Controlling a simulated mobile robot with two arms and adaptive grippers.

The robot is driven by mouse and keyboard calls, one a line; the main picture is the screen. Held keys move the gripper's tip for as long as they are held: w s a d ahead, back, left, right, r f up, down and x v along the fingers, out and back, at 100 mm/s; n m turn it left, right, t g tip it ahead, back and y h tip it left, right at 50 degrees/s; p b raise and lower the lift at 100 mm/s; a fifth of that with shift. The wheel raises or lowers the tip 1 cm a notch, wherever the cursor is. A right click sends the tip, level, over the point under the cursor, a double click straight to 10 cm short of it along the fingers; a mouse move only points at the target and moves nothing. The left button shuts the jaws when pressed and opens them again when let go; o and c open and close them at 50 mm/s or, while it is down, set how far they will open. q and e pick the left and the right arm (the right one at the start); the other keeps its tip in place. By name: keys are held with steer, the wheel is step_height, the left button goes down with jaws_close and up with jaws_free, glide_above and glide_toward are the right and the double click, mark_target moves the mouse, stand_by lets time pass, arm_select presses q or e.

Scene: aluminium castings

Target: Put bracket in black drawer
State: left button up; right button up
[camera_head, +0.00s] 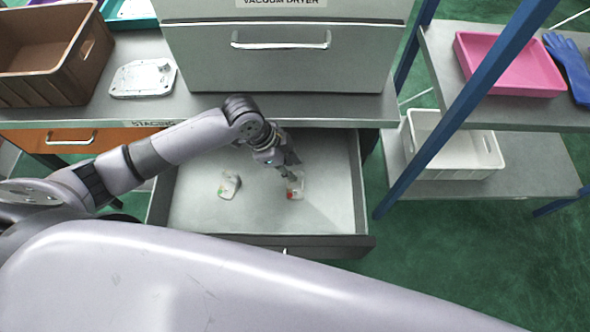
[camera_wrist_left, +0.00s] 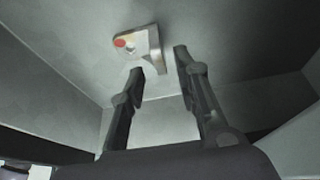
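The black drawer (camera_head: 345,240) is pulled out, with a pale floor inside. A small light metal bracket (camera_head: 296,188) with a red mark lies in its right part. It also shows in the left wrist view (camera_wrist_left: 150,42), just beyond the fingertips. A second similar part (camera_head: 229,186), with a greenish mark, lies left of it on the drawer floor. My left gripper (camera_head: 291,172) reaches down into the drawer at the red-marked bracket. In the left wrist view its fingers (camera_wrist_left: 159,60) are apart, with no grip on the bracket visible. My right gripper is not in view.
A grey cabinet (camera_head: 290,68) stands above the drawer. On the bench are a brown crate (camera_head: 40,85) and a flat casting (camera_head: 143,78). An orange drawer (camera_head: 70,141) is at left. Blue rack posts (camera_head: 440,140), a white bin (camera_head: 455,172) and a pink tray (camera_head: 510,75) are at right.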

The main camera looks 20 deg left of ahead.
arm_select(q)
steer(key=v, duration=0.8)
